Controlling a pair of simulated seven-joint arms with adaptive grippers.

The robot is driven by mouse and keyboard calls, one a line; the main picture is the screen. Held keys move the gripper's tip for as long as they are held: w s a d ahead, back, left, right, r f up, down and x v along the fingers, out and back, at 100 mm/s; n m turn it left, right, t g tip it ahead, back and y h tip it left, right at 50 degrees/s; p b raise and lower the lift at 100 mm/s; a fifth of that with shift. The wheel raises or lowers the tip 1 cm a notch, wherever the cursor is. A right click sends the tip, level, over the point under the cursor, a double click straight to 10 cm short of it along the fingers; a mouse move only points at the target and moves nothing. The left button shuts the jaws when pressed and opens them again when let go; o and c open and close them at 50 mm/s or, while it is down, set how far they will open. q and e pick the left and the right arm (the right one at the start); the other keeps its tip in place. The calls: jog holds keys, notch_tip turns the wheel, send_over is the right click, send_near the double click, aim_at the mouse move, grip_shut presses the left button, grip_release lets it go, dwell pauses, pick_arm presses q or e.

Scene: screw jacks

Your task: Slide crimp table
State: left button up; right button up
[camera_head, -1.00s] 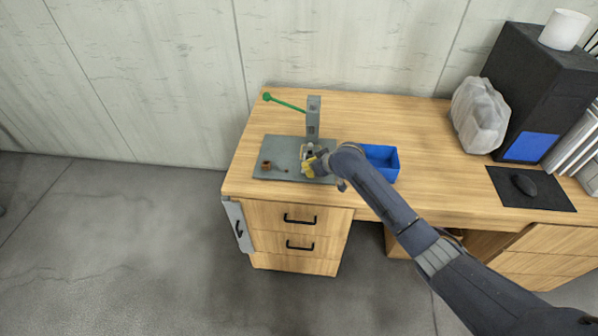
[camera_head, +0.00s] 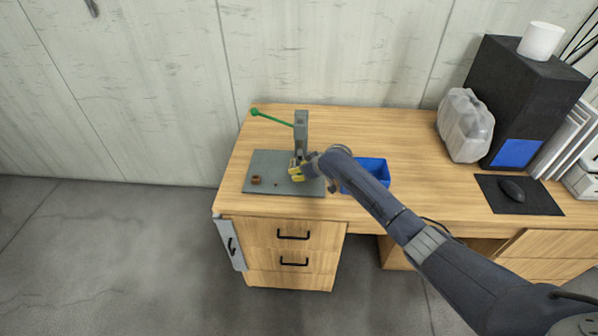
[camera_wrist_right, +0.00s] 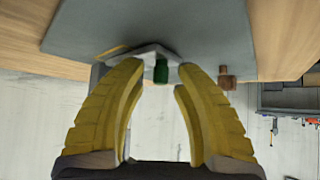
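A grey press with a green lever (camera_head: 272,117) and an upright column (camera_head: 301,125) stands on a grey base plate (camera_head: 262,188) at the desk's left end. My right gripper (camera_head: 297,173) is low over the plate, in front of the column. In the right wrist view, its yellow fingers (camera_wrist_right: 158,76) are apart. A small pale plate (camera_wrist_right: 145,52), likely the crimp table, lies at the fingertips, and a green cylinder (camera_wrist_right: 161,71) shows between them. Contact with the fingers cannot be told. My left gripper is not in view.
A small brown block (camera_head: 256,180) sits on the base plate left of my gripper; it also shows in the wrist view (camera_wrist_right: 227,78). A blue bin (camera_head: 375,168) stands right of the plate, partly behind my arm. A mouse (camera_head: 512,190) and black computer case (camera_head: 520,90) are farther right.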

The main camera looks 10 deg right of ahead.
jog(key=shift+o, duration=0.4)
jog(key=shift+s+d+r, duration=0.1)
jog(key=shift+s+d, duration=0.05)
jog(key=shift+d, duration=0.1)
jog(key=v, duration=1.1)
jog(key=shift+s+r, duration=0.2)
